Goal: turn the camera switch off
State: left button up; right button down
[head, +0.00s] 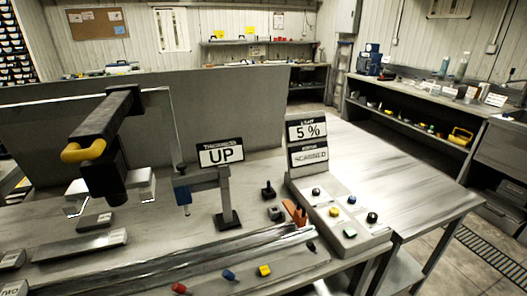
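A grey sloped console (345,218) stands at the right of the bench with several small black and yellow controls on its face. A black-topped control (372,217) is at its right, and a yellow control (335,211) is near its left side. I cannot tell which control is the camera switch, as any labels are too small to read. A black overhead unit with a yellow handle (84,152) hangs at the left between two pale lamp-like blocks. Neither gripper is visible.
An orange piece (295,212) touches or stands close to the console's left edge. Long metal rails (190,252) and small coloured pieces lie in front. The bench top right of the console (390,165) is clear.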

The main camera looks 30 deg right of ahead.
aim_at(372, 217)
jog(key=z, duration=1.5)
